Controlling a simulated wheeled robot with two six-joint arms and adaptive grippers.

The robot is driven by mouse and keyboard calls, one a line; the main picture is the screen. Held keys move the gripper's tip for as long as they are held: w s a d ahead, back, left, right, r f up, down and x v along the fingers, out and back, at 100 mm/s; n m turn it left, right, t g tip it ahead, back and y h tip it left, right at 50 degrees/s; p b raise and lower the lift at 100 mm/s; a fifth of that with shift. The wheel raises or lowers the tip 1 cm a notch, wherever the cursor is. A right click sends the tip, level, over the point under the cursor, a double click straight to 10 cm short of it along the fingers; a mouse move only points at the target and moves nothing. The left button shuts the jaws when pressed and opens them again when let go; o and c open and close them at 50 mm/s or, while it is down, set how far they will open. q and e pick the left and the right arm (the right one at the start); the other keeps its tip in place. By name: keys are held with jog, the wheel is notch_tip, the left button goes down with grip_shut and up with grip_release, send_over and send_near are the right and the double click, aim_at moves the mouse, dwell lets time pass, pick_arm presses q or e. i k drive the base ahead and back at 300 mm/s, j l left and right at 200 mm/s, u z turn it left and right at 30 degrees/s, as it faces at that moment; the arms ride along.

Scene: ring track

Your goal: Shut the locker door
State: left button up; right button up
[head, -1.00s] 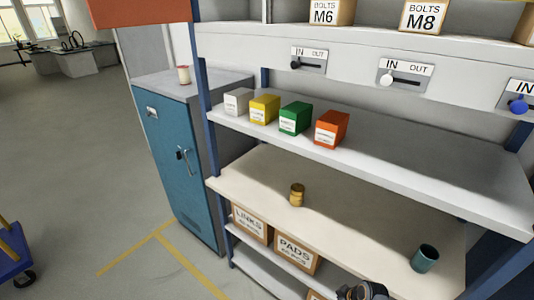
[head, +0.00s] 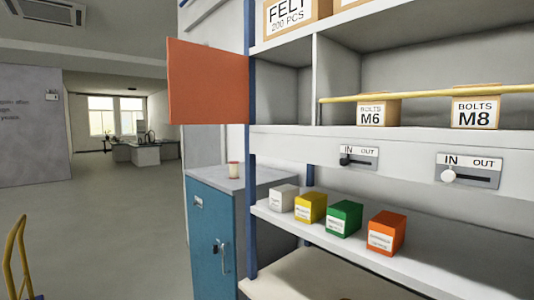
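An orange-red door panel (head: 208,82) stands swung open at the left edge of the shelf unit, beside an open compartment (head: 283,90). The compartment looks empty where I can see into it. A blue locker (head: 208,255) with a grey top stands left of the shelf. Its front door has a handle (head: 221,257) and looks closed; its lower part is cut off. Neither of my grippers shows in the head view.
Grey, yellow, green and orange boxes (head: 343,218) stand on a shelf. A yellow bar (head: 430,93) crosses the upper compartment. Floor (head: 110,230) at left is clear, with a yellow cart handle (head: 17,260) at the edge.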

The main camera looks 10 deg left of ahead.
aim_at(207, 85)
jog(key=i+j+z, duration=0.1)
jog(key=z, duration=0.4)
jog(key=j+z, duration=0.25)
jog(key=z, duration=0.2)
jog(key=i+j+z, duration=0.1)
jog(key=j+z, duration=0.15)
jog(key=j, duration=0.75)
jog(key=j+z, duration=0.25)
jog(key=j, duration=0.75)
jog(key=j+z, duration=0.3)
jog(key=j, duration=0.75)
jog(key=k+j, duration=0.1)
jog(key=j, duration=0.45)
jog(key=k+j, duration=0.1)
jog(key=j, duration=0.45)
jog(key=k+j, duration=0.1)
jog(key=j, duration=0.2)
jog(key=k+j, duration=0.1)
jog(key=j, duration=0.2)
jog(key=k+j+z, duration=0.1)
jog(key=j, duration=0.2)
